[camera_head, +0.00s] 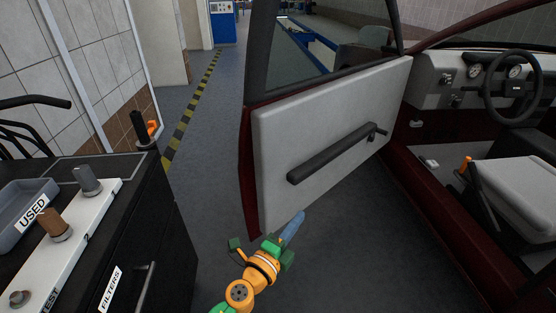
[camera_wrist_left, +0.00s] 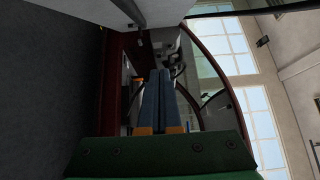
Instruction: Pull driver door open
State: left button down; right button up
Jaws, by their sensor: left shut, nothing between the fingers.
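The driver door (camera_head: 320,130) of a dark red car stands swung out wide from the body, its white inner panel facing me. A black armrest handle (camera_head: 335,152) runs across the panel. My left gripper (camera_head: 296,224) is shut and empty, with blue fingers just below the lower part of the door panel; I cannot tell whether it touches the door. In the left wrist view the blue fingers (camera_wrist_left: 157,98) lie together, pointing towards the car interior, with the door's white panel (camera_wrist_left: 135,10) at the top. My right gripper is not in view.
The open doorway shows a white seat (camera_head: 520,185), a steering wheel (camera_head: 516,88) and an orange-tipped lever (camera_head: 467,163). A black cart (camera_head: 165,240) with a grey tray (camera_head: 25,205) stands at the left.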

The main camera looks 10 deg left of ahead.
aim_at(297, 141)
jog(key=i+j, duration=0.65)
jog(key=i, duration=0.2)
